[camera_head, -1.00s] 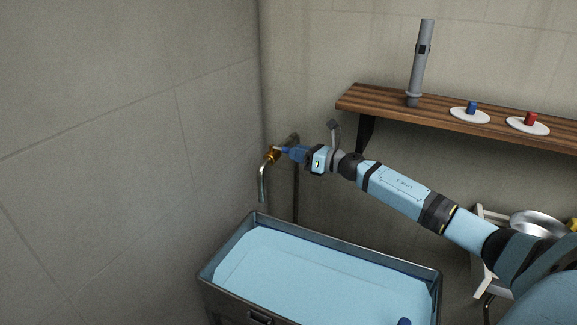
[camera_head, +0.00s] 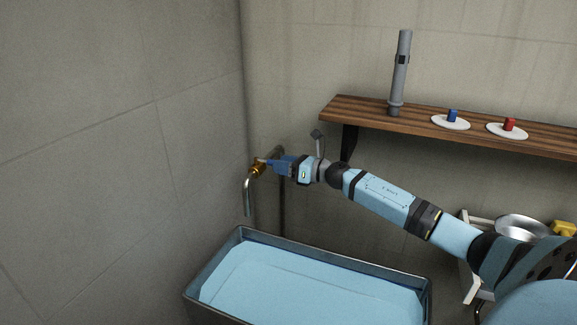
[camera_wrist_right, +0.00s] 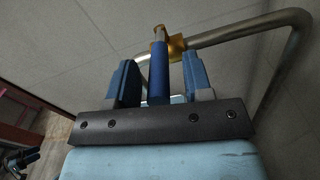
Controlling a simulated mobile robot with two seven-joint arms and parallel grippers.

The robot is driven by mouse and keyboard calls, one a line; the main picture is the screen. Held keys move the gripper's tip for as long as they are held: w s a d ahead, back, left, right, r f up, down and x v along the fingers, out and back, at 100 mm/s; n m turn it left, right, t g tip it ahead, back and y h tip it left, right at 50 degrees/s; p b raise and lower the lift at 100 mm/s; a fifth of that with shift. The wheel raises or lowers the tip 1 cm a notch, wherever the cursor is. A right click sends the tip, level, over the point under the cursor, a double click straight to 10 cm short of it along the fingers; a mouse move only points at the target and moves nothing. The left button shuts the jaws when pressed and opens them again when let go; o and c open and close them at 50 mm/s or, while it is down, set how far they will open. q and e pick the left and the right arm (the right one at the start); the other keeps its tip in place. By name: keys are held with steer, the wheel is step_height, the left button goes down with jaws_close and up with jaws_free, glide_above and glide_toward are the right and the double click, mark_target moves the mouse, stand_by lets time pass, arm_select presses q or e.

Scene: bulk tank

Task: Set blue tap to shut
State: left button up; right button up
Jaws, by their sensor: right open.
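The tap is on the back wall near the corner, with a brass body (camera_head: 257,169) and a bent metal spout (camera_head: 247,197) over the tank. In the right wrist view its blue lever (camera_wrist_right: 159,72) stands between the two fingers of my right gripper (camera_wrist_right: 161,84), with a gap visible on each side. The brass body (camera_wrist_right: 176,45) lies just beyond the fingertips. My right gripper (camera_head: 277,165) is open around the lever; in the head view it hides most of the lever.
A metal tank (camera_head: 305,252) with light blue contents stands below the tap. A wooden shelf (camera_head: 360,113) at right carries a grey tube (camera_head: 400,75), a blue knob (camera_head: 452,115) and a red knob (camera_head: 509,124) on white discs. A metal bowl (camera_head: 520,228) is lower right.

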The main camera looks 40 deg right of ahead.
steer(key=shift+s+d+f, duration=0.15)
steer(key=shift+s+d, duration=0.15)
steer(key=shift+s, duration=0.25)
steer(key=b+v, duration=0.1)
steer(key=v, duration=1.1)
steer(key=shift+s+d, duration=0.15)
steer(key=shift+s, duration=0.05)
